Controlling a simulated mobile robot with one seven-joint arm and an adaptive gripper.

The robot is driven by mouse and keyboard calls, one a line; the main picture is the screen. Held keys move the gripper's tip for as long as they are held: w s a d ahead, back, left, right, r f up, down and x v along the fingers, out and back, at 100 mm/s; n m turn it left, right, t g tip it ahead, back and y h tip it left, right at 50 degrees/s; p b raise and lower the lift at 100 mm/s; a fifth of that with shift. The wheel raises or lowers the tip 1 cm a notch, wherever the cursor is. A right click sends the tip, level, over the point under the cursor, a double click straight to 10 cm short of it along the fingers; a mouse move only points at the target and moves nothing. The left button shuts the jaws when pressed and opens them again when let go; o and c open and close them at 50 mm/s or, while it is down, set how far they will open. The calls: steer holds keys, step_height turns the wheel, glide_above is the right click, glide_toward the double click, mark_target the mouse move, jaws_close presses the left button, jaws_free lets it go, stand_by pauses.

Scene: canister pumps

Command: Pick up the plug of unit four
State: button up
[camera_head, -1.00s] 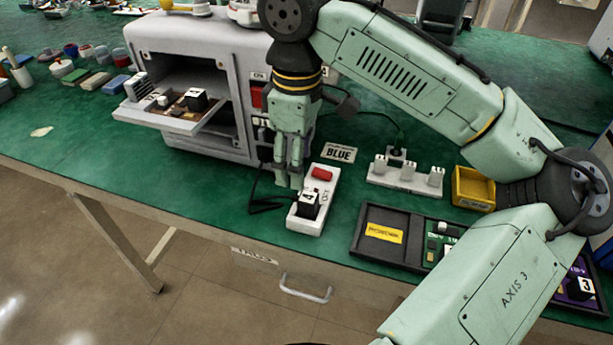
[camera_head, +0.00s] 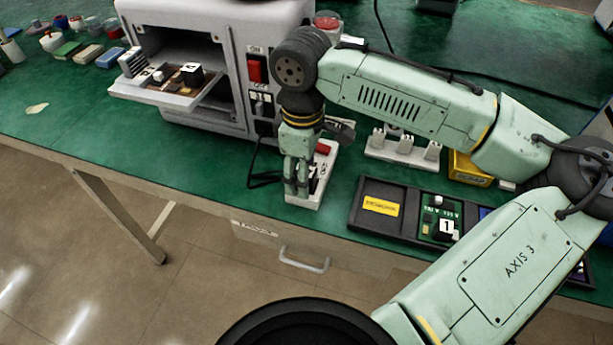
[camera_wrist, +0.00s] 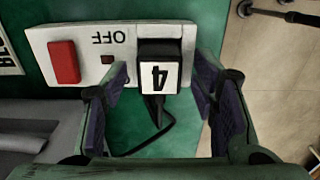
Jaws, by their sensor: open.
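The plug of unit four (camera_wrist: 159,73) is a black block with a white label "4", seated on a white power strip (camera_wrist: 125,38) with a red switch. A black cord runs from the plug's lower end. In the wrist view my gripper (camera_wrist: 172,85) is open, with one finger on each side of the plug. I cannot tell whether either finger touches it. In the head view my gripper (camera_head: 297,192) points down over the strip and hides most of the plug. The strip (camera_head: 322,165) lies on the green bench near its front edge.
A grey machine (camera_head: 240,40) with an open drawer (camera_head: 170,92) stands just behind and left of my gripper. A drawer handle (camera_head: 300,262) projects below the bench edge.

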steer(key=shift+f, duration=0.1)
steer(key=c, duration=1.2)
